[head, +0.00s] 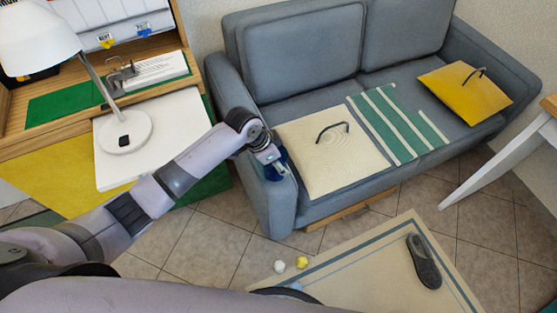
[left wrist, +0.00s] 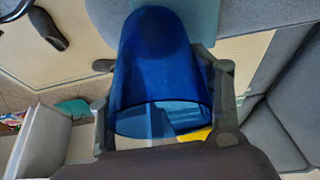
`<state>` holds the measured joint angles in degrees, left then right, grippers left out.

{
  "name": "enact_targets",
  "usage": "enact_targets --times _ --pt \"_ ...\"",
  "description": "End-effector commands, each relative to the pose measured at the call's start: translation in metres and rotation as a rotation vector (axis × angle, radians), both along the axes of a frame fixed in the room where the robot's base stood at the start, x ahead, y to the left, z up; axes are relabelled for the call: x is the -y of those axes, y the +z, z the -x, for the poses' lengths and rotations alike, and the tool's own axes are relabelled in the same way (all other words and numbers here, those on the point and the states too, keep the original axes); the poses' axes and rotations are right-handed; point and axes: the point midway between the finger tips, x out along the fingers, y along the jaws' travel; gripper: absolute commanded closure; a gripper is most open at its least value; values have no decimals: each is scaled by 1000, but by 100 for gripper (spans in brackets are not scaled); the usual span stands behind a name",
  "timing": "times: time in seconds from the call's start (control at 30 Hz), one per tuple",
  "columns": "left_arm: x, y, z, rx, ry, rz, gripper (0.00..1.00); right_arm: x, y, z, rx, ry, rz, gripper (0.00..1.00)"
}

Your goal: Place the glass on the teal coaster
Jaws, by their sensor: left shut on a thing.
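A deep blue, see-through glass (left wrist: 160,60) fills the middle of the left wrist view, between the two fingers of my left gripper (left wrist: 165,100). The gripper is shut on it. In the head view my left gripper (head: 268,155) is over the front of the sofa's left arm, and only a little of the blue glass shows there. A flat teal patch (left wrist: 204,20), which looks like the teal coaster, lies just beyond the glass in the left wrist view, partly hidden by it. I cannot tell whether glass and patch touch. My right gripper is not seen.
The grey sofa (head: 310,90) carries a cream cushion (head: 310,165), a striped green cloth (head: 385,115) and a yellow cushion (head: 450,90). A desk with a white lamp (head: 125,130) stands left. A slipper (head: 424,262) and two small balls (head: 302,262) lie on the floor side.

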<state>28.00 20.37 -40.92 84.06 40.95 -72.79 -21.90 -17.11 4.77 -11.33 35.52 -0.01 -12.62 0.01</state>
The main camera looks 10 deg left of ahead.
Motion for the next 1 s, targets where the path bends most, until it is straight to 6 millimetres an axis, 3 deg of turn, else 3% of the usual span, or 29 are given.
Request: enact_targets --times 0.23,0.27,0.57,0.87,1.0 --pt "0 -1 0 1 0 1 79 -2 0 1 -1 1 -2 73" --pt "0 -2 0 0 1 0 41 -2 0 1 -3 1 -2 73" --pt "0 -2 0 0 1 0 21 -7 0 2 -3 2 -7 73" --pt "0 -1 0 0 1 0 20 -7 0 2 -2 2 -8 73" --pt "-2 8 1 1 0 0 20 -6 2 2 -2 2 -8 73"
